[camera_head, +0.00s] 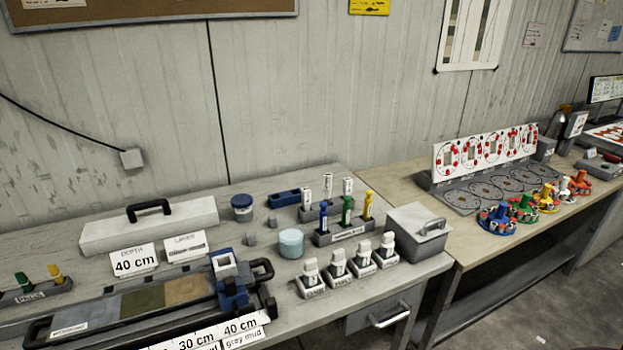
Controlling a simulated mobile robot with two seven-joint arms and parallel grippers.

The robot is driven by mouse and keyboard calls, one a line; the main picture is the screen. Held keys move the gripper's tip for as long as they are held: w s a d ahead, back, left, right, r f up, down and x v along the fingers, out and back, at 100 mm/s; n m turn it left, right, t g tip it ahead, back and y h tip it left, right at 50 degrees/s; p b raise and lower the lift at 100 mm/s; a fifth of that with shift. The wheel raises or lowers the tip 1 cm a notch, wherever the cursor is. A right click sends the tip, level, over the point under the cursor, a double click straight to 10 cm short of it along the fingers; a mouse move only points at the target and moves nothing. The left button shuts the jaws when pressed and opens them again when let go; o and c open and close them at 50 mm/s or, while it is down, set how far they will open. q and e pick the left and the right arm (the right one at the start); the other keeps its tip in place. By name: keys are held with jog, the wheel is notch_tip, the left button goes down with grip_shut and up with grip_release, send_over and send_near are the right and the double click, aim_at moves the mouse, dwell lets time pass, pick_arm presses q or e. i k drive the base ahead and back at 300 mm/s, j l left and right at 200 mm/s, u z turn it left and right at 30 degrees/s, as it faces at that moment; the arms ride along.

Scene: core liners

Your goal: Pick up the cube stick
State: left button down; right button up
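I cannot tell for certain which object is the cube stick. A rack (343,234) on the near table holds upright blue (323,217), green (347,209) and yellow (367,204) sticks. Behind it, a second holder (313,213) carries white upright pieces (327,184). Several white-topped pieces (338,259) stand in small separate holders in front. Two small grey cubes (272,222) and (251,239) lie on the table behind and left of a light blue round tub (291,242). Neither of my grippers is in view.
A long core tray (66,327) with a blue fixture (232,288) fills the front left. A long white lidded box (150,227) stands behind it. A grey handled box (418,233) sits at the right table edge. A second table (453,229) holds coloured round stands.

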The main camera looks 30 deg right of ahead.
aim_at(327, 177)
jog(key=z, duration=1.15)
jog(key=i+l, duration=0.1)
jog(key=l, duration=0.35)
jog(key=i+l, duration=0.1)
jog(key=l, duration=0.35)
jog(key=i+l, duration=0.1)
jog(key=l, duration=0.35)
jog(key=z, duration=0.05)
